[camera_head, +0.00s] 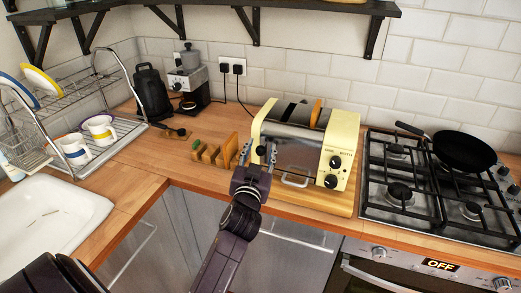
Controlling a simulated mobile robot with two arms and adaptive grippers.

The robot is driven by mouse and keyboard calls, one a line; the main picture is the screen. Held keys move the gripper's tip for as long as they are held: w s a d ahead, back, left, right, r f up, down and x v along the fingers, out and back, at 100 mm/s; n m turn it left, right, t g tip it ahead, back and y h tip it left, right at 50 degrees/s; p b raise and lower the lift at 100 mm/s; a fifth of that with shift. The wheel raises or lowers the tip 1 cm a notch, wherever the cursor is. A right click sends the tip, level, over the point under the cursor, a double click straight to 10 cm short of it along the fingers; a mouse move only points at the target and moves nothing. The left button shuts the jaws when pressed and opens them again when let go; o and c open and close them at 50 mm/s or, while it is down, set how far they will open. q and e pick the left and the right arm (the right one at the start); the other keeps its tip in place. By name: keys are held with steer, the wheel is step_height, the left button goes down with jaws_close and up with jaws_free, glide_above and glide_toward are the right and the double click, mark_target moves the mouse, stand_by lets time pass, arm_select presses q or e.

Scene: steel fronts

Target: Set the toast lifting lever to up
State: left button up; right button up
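A cream and steel toaster (345,140) stands on a wooden board on the counter, with a brown slice of toast (316,112) sticking out of its top. Its right end panel carries two black knobs (335,161). A small dark part, perhaps the lever (261,150), shows on the left cream panel; I cannot tell for certain. My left gripper (259,154) is at this left front end, its two fingers apart with the dark part between them. Whether the fingers touch it is unclear. My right gripper is not in view.
A gas hob (405,205) with a black pan (460,147) is to the right. A wooden holder (214,155) stands just left of the toaster. A coffee grinder (187,80), dish rack (95,72) and sink (50,215) are further left. A shelf (215,3) hangs above.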

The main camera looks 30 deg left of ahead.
arm_select(q)
steer(key=shift+f, duration=0.1)
steer(key=shift+s+d, duration=0.15)
steer(key=shift+s, duration=0.1)
steer(key=v, duration=0.7)
